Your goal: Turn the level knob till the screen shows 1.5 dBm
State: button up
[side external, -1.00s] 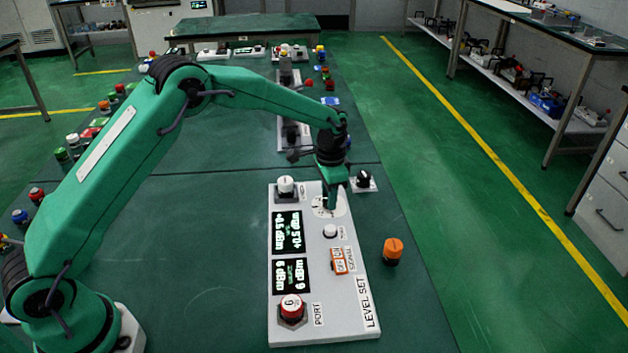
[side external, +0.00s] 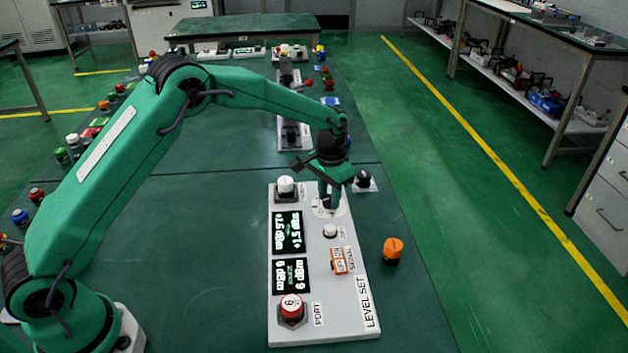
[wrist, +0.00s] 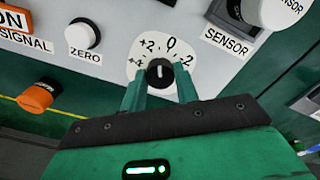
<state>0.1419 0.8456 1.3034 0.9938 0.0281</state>
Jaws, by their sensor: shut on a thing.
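The level knob (wrist: 160,72) is a small black knob with a white pointer line on a white dial (wrist: 139,64) marked +4, +2, 0 and -2. The pointer is turned between +2 and 0. My gripper (wrist: 160,88) has one finger on each side of the knob and is shut on it. In the side view my gripper (side external: 329,203) points down at the dial and hides the knob.
The grey panel (side external: 345,306) also bears a second screen (side external: 291,275), a red-and-white port knob (side external: 292,308), an orange switch (side external: 340,261), a ZERO button (side external: 330,231) and a white SENSOR knob (side external: 286,185). An orange knob (side external: 392,250) stands right of the panel.

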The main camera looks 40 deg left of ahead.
aim_at(329, 198)
jog(key=shift+r, duration=0.1)
jog(key=o, duration=1)
jog(key=shift+c, duration=0.2)
jog(key=shift+r, duration=3.9)
